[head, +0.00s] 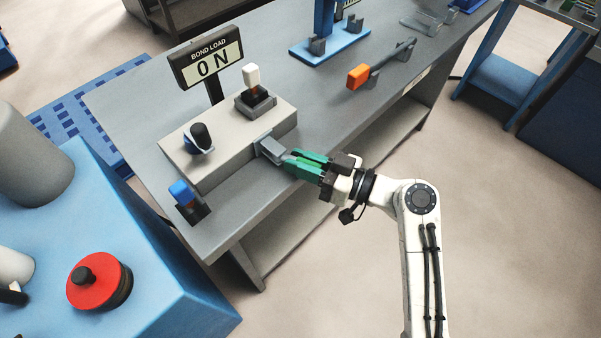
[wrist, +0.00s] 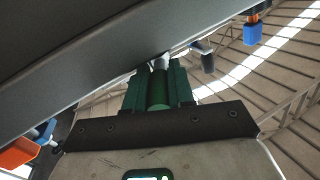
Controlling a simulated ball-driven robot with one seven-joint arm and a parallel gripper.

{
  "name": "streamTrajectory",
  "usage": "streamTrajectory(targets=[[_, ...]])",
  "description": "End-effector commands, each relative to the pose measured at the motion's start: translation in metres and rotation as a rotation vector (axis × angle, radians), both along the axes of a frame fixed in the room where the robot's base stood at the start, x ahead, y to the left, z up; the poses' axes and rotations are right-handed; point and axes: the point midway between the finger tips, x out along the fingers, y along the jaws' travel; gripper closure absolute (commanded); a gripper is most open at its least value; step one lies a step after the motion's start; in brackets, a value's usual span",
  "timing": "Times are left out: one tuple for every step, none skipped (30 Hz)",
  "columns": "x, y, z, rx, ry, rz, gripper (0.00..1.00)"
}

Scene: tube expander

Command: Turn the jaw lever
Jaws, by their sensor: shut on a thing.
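My gripper (head: 302,164) is at the front right face of the pale box on the bench, its green fingers beside a grey block (head: 270,149) there. In the wrist view my gripper (wrist: 158,72) has its dark green fingers closed on either side of a green cylindrical handle (wrist: 159,90). A short silvery shaft (wrist: 161,62) runs from the handle's far end. I take this handle to be the jaw lever. In the head view the fingers mostly hide it.
A blue-topped switch (head: 183,193) stands at the bench's near corner. An orange-ended handle (head: 358,77) lies farther right.

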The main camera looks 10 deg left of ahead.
Motion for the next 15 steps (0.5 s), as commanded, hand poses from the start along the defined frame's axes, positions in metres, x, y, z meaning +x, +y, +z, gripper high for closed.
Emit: streamTrajectory(targets=[[0.0035,-0.0010,-0.0060,-0.001,-0.005,0.021,1.00],[0.0041,-0.0011,-0.0062,0.000,-0.004,0.036,1.00],[0.0053,-0.0012,-0.0059,-0.001,-0.003,0.058,1.00],[0.0058,-0.0014,-0.0059,-0.002,-0.003,0.074,1.00],[0.0065,-0.0015,-0.0055,-0.001,-0.004,0.087,1.00],[0.0072,-0.0015,-0.0047,-0.001,-0.004,0.105,1.00],[0.0076,-0.0018,-0.0044,-0.001,-0.003,0.116,1.00],[0.0079,-0.0020,-0.0041,-0.002,-0.003,0.127,1.00],[0.0085,-0.0021,-0.0032,-0.002,-0.003,0.138,1.00],[0.0087,-0.0023,-0.0026,-0.002,-0.002,0.145,1.00],[0.0086,-0.0024,-0.0023,-0.002,-0.001,0.151,1.00],[0.0086,-0.0025,-0.0017,-0.002,-0.001,0.157,1.00],[0.0086,-0.0025,-0.0013,-0.003,0.000,0.160,1.00],[0.0085,-0.0026,-0.0008,-0.003,-0.001,0.162,1.00],[0.0085,-0.0026,-0.0004,-0.002,-0.001,0.163,1.00]])
